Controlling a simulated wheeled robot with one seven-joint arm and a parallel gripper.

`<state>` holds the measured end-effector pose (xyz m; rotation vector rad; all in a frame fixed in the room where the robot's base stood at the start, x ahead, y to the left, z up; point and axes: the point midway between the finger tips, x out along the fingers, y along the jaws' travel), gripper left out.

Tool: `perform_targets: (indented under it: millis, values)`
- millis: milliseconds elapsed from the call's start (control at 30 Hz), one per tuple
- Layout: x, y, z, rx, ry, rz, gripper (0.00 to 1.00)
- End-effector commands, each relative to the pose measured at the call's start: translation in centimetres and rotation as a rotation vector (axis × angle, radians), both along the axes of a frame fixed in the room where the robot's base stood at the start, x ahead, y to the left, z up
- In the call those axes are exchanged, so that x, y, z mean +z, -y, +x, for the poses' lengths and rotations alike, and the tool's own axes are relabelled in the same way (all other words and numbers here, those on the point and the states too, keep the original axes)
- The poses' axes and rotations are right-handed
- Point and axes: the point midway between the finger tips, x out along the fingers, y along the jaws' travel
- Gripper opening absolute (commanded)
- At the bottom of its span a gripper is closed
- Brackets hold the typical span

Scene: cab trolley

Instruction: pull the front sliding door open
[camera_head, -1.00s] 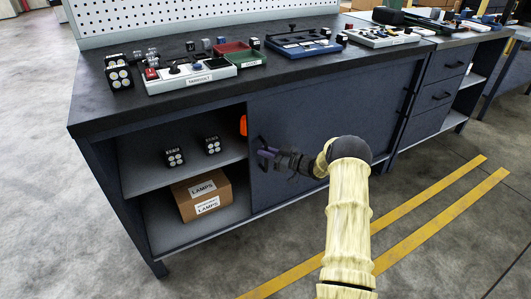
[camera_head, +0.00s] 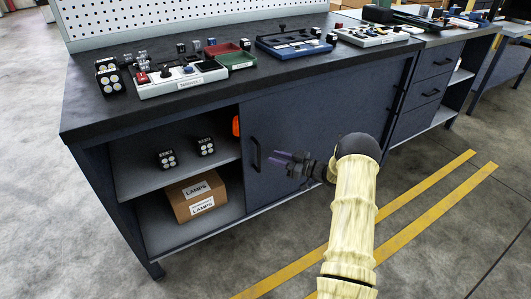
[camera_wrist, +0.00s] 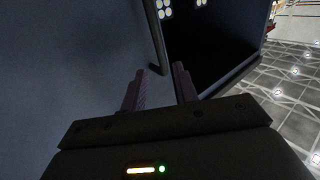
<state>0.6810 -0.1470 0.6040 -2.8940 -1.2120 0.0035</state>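The front sliding door (camera_head: 320,125) is a dark blue panel covering the middle and right of the workbench cabinet; the left part stands open. Its black vertical bar handle (camera_head: 256,154) is near the door's left edge. In the wrist view the handle (camera_wrist: 154,40) runs down to its lower end just beyond the fingertips. My gripper (camera_head: 276,157) is right of the handle in the head view, close to the door and apart from the handle. In the wrist view my gripper (camera_wrist: 160,78) has its two fingers spread with nothing between them.
The open bay holds a cardboard LAMPS box (camera_head: 197,197) on the bottom and small lamps (camera_head: 167,159) on the shelf. An orange thing (camera_head: 236,126) shows by the door's edge. Control panels and trays stand on the worktop (camera_head: 160,110). Floor with yellow stripes (camera_head: 420,200) is clear.

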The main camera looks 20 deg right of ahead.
Motion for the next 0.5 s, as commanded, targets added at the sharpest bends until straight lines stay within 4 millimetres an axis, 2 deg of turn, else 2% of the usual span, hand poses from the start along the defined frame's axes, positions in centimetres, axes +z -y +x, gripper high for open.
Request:
perform_targets:
  millis: [300,500]
  values:
    - [0.1,4.7,-4.5,-0.003,-0.003,0.000,0.30]
    - [0.0,6.6,-6.5,-0.002,-0.003,0.000,0.30]
